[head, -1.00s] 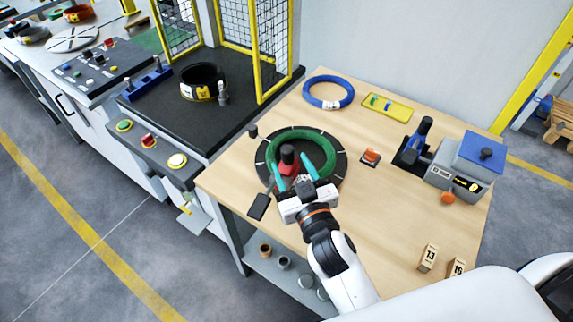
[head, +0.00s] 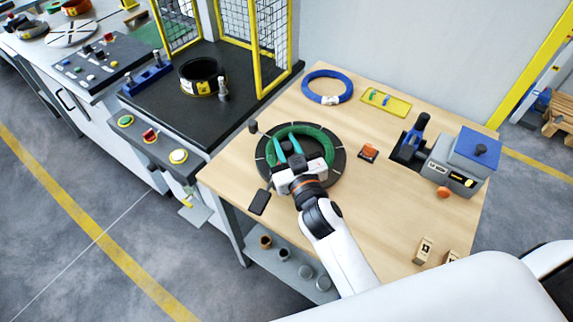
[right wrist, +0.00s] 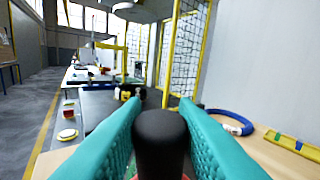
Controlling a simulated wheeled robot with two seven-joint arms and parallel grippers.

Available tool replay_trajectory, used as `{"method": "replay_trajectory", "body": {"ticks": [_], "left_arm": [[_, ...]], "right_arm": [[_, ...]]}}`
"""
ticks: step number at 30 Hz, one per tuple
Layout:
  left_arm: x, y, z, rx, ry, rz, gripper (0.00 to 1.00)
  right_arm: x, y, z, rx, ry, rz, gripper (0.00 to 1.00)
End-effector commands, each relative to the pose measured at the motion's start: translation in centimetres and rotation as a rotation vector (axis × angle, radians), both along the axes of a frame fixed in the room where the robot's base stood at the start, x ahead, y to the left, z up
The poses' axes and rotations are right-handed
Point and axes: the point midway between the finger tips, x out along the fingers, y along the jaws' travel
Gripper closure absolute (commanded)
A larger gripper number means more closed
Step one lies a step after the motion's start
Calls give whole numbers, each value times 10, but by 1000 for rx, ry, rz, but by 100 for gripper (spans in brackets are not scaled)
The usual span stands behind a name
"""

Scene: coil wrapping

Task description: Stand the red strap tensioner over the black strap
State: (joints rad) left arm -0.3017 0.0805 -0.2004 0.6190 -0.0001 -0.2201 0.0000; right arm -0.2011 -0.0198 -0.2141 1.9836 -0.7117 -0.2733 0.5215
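My right gripper (head: 287,146) has its teal fingers over the green coil on the round black turntable (head: 334,172). In the right wrist view the black knob (right wrist: 160,138) of the red strap tensioner stands upright between the fingers, which look closed on it. A little red shows below the knob. In the head view the gripper hides most of the tensioner. The green coil (head: 325,143) lies flat, partly covered by my gripper. I cannot make out the black strap for certain; a flat black piece (head: 259,202) lies at the table's front edge. My left gripper is out of view.
A blue coil (head: 328,87) and a yellow tray (head: 386,102) lie at the back. An orange item (head: 368,151), a blue-handled tool (head: 416,132) and a grey-blue box machine (head: 466,160) stand to the right.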

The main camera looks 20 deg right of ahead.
Motion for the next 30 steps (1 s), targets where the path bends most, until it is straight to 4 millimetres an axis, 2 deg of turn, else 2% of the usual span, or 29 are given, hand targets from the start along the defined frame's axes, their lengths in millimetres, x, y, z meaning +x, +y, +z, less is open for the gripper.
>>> {"method": "replay_trajectory", "body": {"ticks": [1, 2, 17, 20, 30], "left_arm": [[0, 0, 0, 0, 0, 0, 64], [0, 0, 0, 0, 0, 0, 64], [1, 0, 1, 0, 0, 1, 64], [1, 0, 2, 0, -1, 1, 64], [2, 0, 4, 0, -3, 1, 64]], "right_arm": [[0, 0, 0, 0, 0, 0, 96], [0, 0, 0, 0, 0, 0, 100], [1, 0, 6, 0, -6, 0, 100], [1, -1, 19, -1, -10, 0, 100], [0, 0, 82, -1, -10, 1, 100]]}}
